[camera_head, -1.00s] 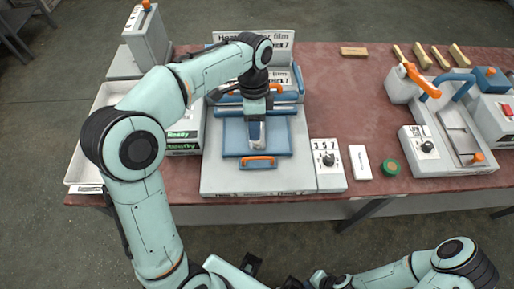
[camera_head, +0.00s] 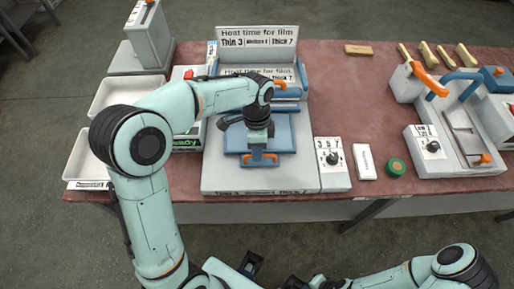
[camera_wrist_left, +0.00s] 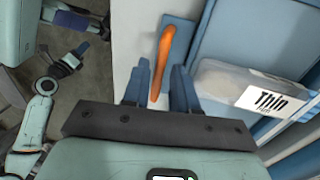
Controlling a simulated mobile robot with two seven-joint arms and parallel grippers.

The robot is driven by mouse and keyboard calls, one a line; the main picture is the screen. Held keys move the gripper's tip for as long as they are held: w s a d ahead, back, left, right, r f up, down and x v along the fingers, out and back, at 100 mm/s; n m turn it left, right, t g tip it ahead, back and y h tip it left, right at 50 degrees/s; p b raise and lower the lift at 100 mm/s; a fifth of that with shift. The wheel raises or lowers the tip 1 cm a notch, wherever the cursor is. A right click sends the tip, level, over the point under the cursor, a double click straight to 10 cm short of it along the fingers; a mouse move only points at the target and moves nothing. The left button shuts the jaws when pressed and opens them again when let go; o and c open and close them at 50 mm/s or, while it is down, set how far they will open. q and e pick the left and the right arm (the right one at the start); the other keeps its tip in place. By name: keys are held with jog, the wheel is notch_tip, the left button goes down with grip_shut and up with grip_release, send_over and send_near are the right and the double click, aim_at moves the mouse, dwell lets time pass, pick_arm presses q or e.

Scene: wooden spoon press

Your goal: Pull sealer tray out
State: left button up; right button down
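The sealer (camera_head: 215,180) is a pale grey machine with a blue tray (camera_head: 285,135) lying flat in its front. The tray's orange handle is at its front edge and shows clearly in the left wrist view (camera_wrist_left: 162,60). My left gripper (camera_head: 258,157) is pointed down at the handle. In the left wrist view its two blue fingers (camera_wrist_left: 158,78) are apart, with the handle between them and gaps visible. A clear pack labelled "Thin" (camera_wrist_left: 255,90) lies on the tray; my arm hides it in the head view. My right gripper (camera_head: 252,264) is low at the bottom of the head view, away from the table.
A grey control box with a dial (camera_head: 332,165), a white block (camera_head: 364,161) and a green round item (camera_head: 396,167) stand right of the sealer. A second sealer (camera_head: 465,150) is further right. White bins (camera_head: 88,171) are at left. The floor in front is clear.

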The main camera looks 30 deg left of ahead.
pick_arm(q)
grip_shut()
jog(key=s+d, duration=0.1)
jog(key=s, duration=0.1)
jog(key=s+d+b, duration=0.1)
jog(key=s, duration=0.1)
jog(key=s+d+b, duration=0.1)
jog(key=s+d, duration=0.1)
jog(key=shift+s, duration=0.15)
jog(key=shift+a, duration=0.1)
jog(key=shift+o, duration=1.8)
grip_release()
